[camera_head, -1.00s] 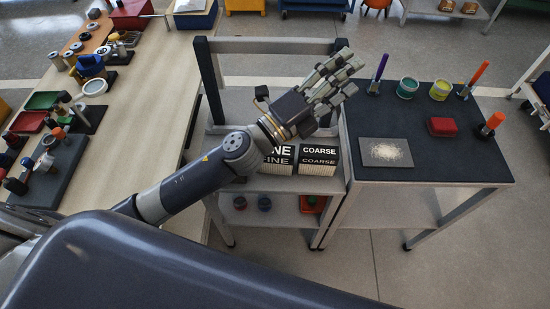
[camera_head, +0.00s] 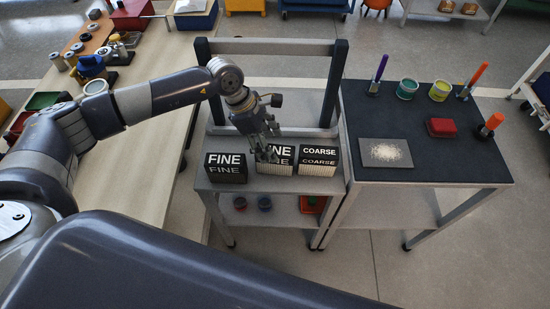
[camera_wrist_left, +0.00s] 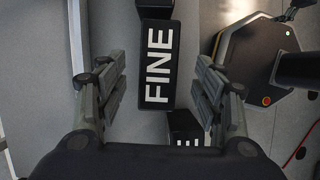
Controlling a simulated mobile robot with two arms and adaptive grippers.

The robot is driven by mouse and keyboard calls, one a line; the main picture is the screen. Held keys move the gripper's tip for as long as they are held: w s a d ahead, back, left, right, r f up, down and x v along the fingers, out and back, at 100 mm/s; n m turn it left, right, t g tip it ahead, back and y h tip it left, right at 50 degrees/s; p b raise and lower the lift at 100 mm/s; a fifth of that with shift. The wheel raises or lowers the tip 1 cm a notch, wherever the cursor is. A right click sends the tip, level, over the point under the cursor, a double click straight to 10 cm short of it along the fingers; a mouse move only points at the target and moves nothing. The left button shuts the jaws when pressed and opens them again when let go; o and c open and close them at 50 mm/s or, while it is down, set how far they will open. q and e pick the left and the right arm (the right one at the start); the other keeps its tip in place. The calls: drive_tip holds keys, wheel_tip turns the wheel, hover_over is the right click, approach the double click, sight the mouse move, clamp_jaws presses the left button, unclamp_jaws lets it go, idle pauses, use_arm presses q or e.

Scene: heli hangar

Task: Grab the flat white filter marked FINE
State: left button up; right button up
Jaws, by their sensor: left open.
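Three filters with dark label faces stand on the top of the grey cart (camera_head: 205,186). The left one (camera_head: 226,168) reads FINE and looks black all over. The middle one (camera_head: 281,169) shows "INE" above a white pleated front, its first letter hidden by my fingers. The right one (camera_head: 318,169) reads COARSE, also with white pleats. My left gripper (camera_head: 265,152) is open and points down over the left part of the middle filter. In the left wrist view, a black face marked FINE (camera_wrist_left: 158,65) lies between the open fingers, apart from both.
A cart rail (camera_head: 270,46) rises behind the filters. To the right, a dark-topped table (camera_head: 440,165) holds a grey plate (camera_head: 386,153), a red block (camera_head: 441,127), jars and upright handles. A long workbench (camera_head: 150,185) with tools is on the left.

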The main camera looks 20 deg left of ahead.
sight(275, 151)
use_arm(q)
drive_tip(key=x, duration=0.3)
drive_tip(key=shift+d, duration=0.1)
drive_tip(key=shift+a+p+x, duration=0.2)
drive_tip(key=shift+p+x, duration=0.2)
drive_tip(key=shift+x, duration=0.95)
drive_tip(key=shift+a+p+x, duration=0.2)
drive_tip(key=shift+p+x, duration=0.2)
drive_tip(key=shift+x, duration=0.95)
drive_tip(key=shift+f, duration=0.15)
drive_tip(key=shift+f+b, duration=0.2)
drive_tip(key=shift+b, duration=0.2)
drive_tip(key=c, duration=1.3)
